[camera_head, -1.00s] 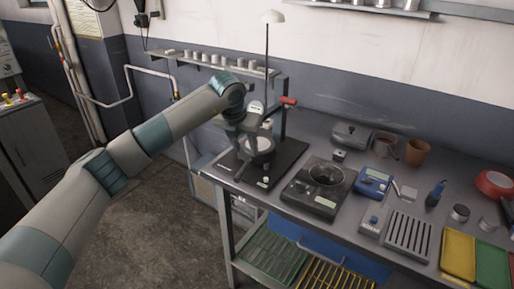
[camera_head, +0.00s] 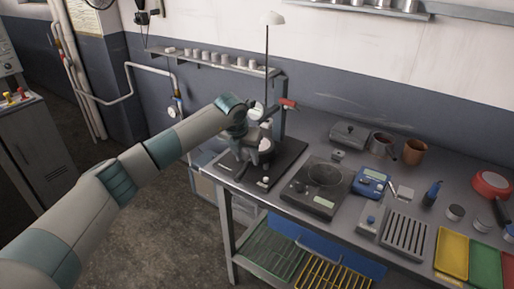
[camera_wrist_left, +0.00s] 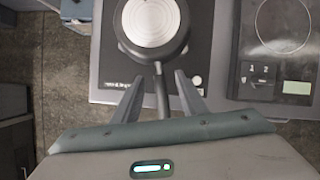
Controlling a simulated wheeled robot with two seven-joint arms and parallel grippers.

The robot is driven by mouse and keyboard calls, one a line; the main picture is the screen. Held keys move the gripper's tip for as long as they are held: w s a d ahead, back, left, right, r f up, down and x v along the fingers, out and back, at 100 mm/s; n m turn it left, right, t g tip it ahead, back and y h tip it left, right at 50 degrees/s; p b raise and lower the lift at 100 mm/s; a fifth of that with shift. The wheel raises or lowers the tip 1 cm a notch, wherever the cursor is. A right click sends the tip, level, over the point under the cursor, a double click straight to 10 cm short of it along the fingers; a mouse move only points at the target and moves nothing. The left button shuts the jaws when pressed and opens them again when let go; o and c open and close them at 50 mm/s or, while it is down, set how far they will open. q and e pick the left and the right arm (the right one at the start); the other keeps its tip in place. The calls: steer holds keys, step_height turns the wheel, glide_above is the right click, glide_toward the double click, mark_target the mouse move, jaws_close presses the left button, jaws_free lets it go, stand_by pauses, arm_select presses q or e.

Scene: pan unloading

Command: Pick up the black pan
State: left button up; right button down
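The black pan (camera_wrist_left: 152,25) has a round, pale metal inner base and a dark rim. In the left wrist view its handle (camera_wrist_left: 161,88) points down the picture toward my gripper. In the head view the pan (camera_head: 265,146) is over the black base (camera_head: 283,162) of a stand, partly hidden by my gripper. My left gripper (camera_wrist_left: 158,92) is open, with one finger on each side of the handle and a gap on both sides. It also shows in the head view (camera_head: 246,152). My right gripper is not in view.
A black scale-like device (camera_head: 313,190) is right of the stand, followed by a blue meter (camera_head: 371,182) and a slotted grey tray (camera_head: 405,233). A stand post with a red handle (camera_head: 288,103) rises behind the pan. The bench's left edge is close.

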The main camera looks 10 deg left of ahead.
arm_select(q)
steer(key=shift+p+x, duration=0.3)
steer(key=shift+x, duration=1)
steer(key=shift+c, duration=0.6)
jaws_close()
